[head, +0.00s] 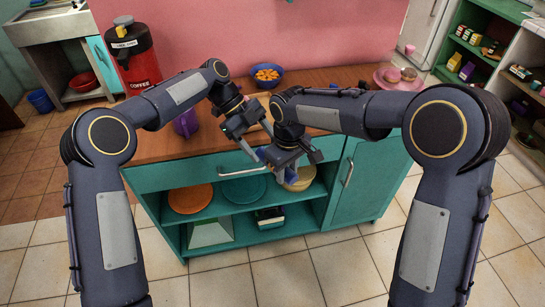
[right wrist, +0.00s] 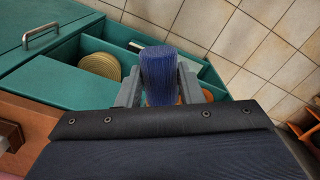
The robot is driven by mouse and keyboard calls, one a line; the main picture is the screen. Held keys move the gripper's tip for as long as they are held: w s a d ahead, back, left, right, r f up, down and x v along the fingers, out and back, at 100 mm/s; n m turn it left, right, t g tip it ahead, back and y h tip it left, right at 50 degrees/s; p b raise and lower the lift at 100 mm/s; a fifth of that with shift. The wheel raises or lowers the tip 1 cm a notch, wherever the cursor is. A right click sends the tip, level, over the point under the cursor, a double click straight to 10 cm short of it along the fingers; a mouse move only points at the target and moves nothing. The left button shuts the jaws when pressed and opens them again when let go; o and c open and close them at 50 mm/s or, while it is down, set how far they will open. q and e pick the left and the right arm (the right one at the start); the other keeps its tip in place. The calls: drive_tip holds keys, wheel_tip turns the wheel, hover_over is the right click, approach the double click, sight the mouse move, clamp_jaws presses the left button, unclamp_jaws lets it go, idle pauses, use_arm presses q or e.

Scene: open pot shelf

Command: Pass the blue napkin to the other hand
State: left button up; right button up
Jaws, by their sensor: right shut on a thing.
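The blue napkin (right wrist: 160,72) is a rolled, upright-looking bundle between the two fingers of my right gripper (right wrist: 161,88) in the right wrist view. In the head view a bit of the napkin (head: 263,154) shows beside my right gripper (head: 280,160), in front of the cabinet. My right gripper is shut on it. My left gripper (head: 248,135) is close by, just to the left and above the napkin. Its fingertips overlap the right gripper's area, so I cannot tell whether it is open or touching the napkin.
The teal cabinet (head: 350,205) has open shelves with an orange plate (head: 190,198), a teal plate (head: 244,190) and yellow plates (right wrist: 98,64). On its wooden top stand a red coffee dispenser (head: 135,62), a blue bowl (head: 267,84) and a purple mug (head: 186,124). Floor in front is clear.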

use_arm(q)
drive_tip(key=x, duration=0.6)
drive_tip(key=shift+d+f, duration=0.1)
drive_tip(key=shift+f, duration=0.1)
drive_tip(key=c, duration=0.9)
drive_tip(key=shift+c, duration=1.4)
use_arm(e)
drive_tip(key=o, duration=1.1)
drive_tip(key=shift+c, duration=0.2)
drive_tip(key=shift+r, duration=0.1)
